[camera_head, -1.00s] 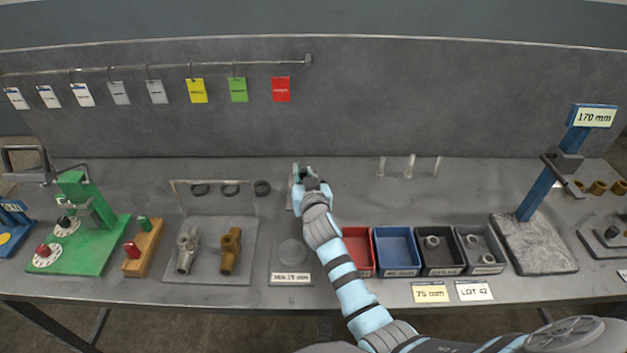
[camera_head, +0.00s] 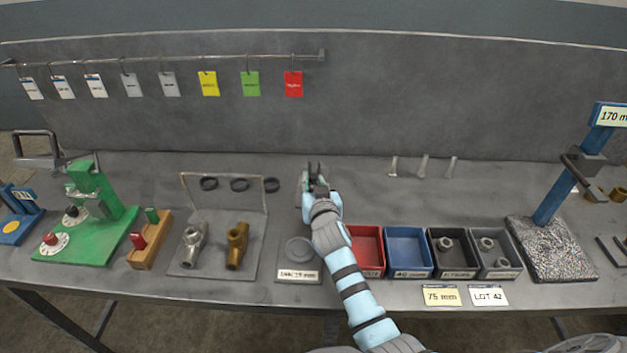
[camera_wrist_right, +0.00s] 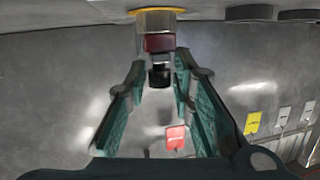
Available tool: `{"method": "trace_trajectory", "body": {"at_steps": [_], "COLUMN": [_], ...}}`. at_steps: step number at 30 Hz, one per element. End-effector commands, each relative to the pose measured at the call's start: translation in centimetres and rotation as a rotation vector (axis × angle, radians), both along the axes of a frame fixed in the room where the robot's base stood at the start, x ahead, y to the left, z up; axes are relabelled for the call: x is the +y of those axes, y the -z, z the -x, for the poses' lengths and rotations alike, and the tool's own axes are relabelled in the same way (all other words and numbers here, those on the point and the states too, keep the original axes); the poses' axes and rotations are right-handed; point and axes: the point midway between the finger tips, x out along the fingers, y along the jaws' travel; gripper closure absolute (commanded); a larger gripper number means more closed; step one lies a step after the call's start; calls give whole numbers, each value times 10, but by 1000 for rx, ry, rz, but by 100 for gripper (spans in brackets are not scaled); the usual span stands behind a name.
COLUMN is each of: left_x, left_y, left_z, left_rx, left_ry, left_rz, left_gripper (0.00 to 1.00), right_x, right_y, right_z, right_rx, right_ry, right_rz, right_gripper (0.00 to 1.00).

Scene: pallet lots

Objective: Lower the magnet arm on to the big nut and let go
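My right gripper (camera_head: 316,170) is at the middle of the bench, behind a small plate (camera_head: 298,262) bearing a round grey disc (camera_head: 299,246). In the right wrist view its fingers (camera_wrist_right: 160,90) are open. Between and beyond them is a small post with a yellow rim, a red block (camera_wrist_right: 160,42) and a black end (camera_wrist_right: 160,76). I see gaps between this post and both fingers. This may be the magnet arm; I cannot tell for sure. The big nut cannot be singled out; my arm hides part of the area. My left gripper is not in view.
Red, blue, black and grey bins (camera_head: 408,272) stand right of my arm, nuts in the last two. A rack with dark rings (camera_head: 239,184) and two fittings (camera_head: 237,240) are left. A blue post (camera_head: 550,190) stands right.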

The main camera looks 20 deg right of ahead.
Motion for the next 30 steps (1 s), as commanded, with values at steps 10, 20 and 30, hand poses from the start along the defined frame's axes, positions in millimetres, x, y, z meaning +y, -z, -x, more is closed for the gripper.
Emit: {"method": "trace_trajectory", "body": {"at_steps": [10, 20, 30], "left_x": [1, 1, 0], "left_y": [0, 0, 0], "left_z": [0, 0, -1], "left_rx": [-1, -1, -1], "left_ry": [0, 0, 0], "left_rz": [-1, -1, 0], "left_gripper": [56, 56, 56], "right_x": [-1, 10, 14], "right_y": [-4, -14, -19], "right_z": [-1, 52, 70], "right_rx": [-9, -7, -7], "right_ry": [1, 2, 1], "right_rz": [3, 0, 3], "right_gripper": [62, 62, 62]}}
